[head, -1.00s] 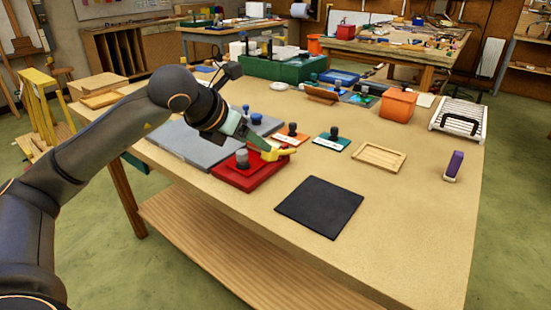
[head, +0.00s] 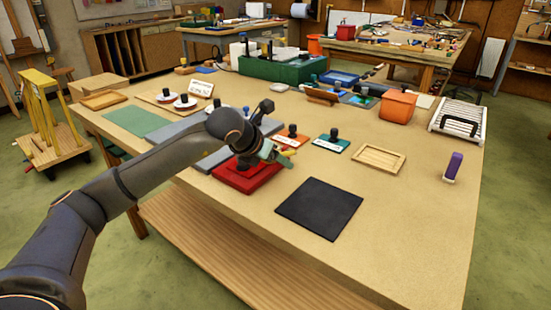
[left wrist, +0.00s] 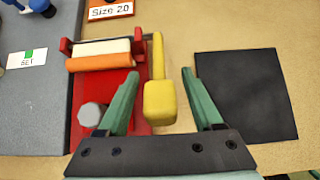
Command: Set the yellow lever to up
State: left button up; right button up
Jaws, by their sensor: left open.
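The yellow lever (left wrist: 160,98) is on the right side of a red device (left wrist: 112,108) with a white roller, an orange roller and a grey knob. In the left wrist view the lever's thick yellow end points toward my gripper. My left gripper (left wrist: 160,74) is open, with one green finger on each side of the lever and gaps visible between. In the head view my left gripper (head: 276,153) is over the right part of the red device (head: 248,179), and the lever is mostly hidden. My right gripper is not in view.
A black mat (head: 320,208) lies right of the red device. A grey slab (head: 200,140) lies to its left. Orange (head: 291,138) and teal (head: 331,143) plates with dark knobs sit behind, with a wooden tray (head: 378,158) farther right. The table's front right is clear.

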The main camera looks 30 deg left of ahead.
pick_arm(q)
jog(key=shift+c, duration=0.3)
grip_shut()
dwell(1.1)
